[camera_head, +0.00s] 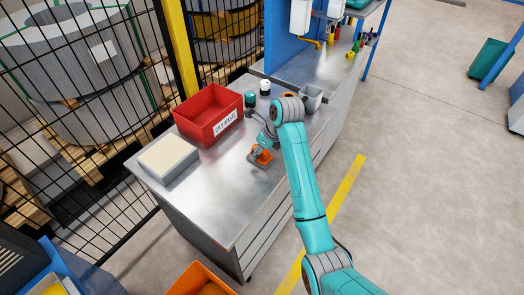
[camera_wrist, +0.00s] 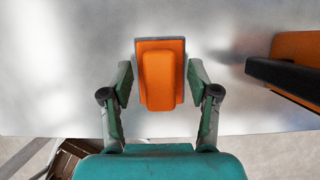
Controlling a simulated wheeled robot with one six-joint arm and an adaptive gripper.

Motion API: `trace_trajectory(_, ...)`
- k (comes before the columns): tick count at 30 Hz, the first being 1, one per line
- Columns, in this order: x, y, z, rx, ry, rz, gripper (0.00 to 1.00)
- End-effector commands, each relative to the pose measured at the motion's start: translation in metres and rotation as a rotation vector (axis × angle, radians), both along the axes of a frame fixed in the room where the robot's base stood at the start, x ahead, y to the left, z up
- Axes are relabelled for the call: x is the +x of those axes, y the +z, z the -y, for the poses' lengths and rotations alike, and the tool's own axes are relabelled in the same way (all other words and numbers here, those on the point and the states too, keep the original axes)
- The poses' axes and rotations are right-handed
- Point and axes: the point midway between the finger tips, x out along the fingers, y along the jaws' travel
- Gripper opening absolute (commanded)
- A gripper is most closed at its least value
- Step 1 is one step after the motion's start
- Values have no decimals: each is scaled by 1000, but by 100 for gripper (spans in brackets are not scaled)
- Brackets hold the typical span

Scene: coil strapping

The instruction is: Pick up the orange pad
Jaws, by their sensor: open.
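The orange pad (camera_wrist: 160,80) has a grey backing and lies on the metal worktop (camera_head: 205,190). In the wrist view it sits between the two fingers of my gripper (camera_wrist: 160,92), with a narrow gap on each side. The fingers are open and not touching it. In the head view my gripper (camera_head: 262,146) is low over the worktop, with orange (camera_head: 260,158) showing at its tip and partly hidden by it. I cannot tell the exact height of the fingertips.
An orange and black object (camera_wrist: 285,68) lies to the right in the wrist view. A red bin (camera_head: 200,110) and a cream-topped tray (camera_head: 168,158) stand left on the worktop. Small dark-and-white containers (camera_head: 265,88) stand behind. The worktop's front is clear.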

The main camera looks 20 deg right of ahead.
Motion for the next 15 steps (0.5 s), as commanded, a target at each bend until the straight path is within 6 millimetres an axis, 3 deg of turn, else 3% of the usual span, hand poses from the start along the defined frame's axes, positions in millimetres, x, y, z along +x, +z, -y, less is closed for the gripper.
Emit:
trace_trajectory(5, 0, 0, 0, 0, 0, 0, 60)
trace_trajectory(12, 0, 0, 0, 0, -1, 0, 0)
trace_trajectory(15, 0, 0, 0, 0, -1, 0, 0)
